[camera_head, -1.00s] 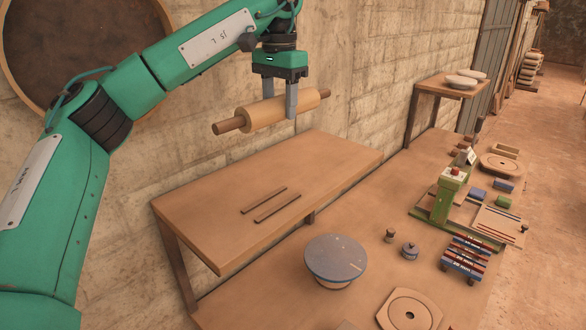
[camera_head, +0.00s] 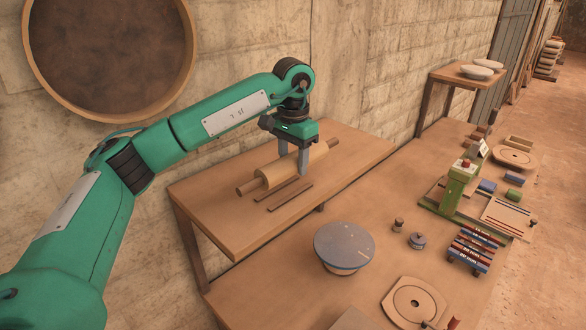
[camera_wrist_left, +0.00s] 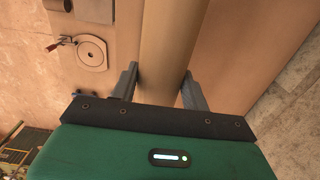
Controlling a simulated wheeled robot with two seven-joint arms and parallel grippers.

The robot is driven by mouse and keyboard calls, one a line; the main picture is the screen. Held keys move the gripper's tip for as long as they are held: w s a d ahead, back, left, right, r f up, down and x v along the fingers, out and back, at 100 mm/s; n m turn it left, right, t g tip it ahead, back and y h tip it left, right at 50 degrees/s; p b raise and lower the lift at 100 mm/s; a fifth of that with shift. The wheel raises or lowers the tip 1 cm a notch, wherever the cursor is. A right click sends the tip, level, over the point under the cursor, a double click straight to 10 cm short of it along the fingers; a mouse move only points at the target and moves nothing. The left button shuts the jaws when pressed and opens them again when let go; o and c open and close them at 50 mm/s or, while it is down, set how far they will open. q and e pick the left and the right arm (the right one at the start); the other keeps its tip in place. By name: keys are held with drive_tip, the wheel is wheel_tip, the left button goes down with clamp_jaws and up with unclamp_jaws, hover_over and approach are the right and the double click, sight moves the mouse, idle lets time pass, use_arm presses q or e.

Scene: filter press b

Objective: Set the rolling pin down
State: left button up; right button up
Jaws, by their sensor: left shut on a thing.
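The wooden rolling pin (camera_head: 267,177) lies level between the fingers of my left gripper (camera_head: 293,164), low at the side table's top. In the left wrist view the rolling pin (camera_wrist_left: 168,45) runs between the two fingers of the gripper (camera_wrist_left: 163,85), which is shut on its barrel. Whether its underside touches the table cannot be told for sure. Two thin dark strips (camera_head: 290,195) lie on the table just in front of the pin. My right gripper is not in view.
The raised side table (camera_head: 225,220) has bare wood at its left and right ends. A lower bench holds a grey-topped round stand (camera_head: 344,246), a round wooden plate (camera_head: 414,302), a green press (camera_head: 459,185) and a striped rack (camera_head: 473,248). A stone wall (camera_head: 345,70) stands behind.

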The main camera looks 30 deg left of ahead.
sight(293, 174)
use_arm(q)
drive_tip(key=shift+f, duration=0.5)
wheel_tip(293, 174, down, 3)
drive_tip(key=shift+p, duration=0.9)
drive_tip(key=shift+f, duration=0.1)
drive_tip(key=shift+f+b, duration=0.15)
drive_tip(key=shift+b, duration=0.2)
drive_tip(key=o, duration=1.2)
drive_tip(key=shift+o, duration=0.2)
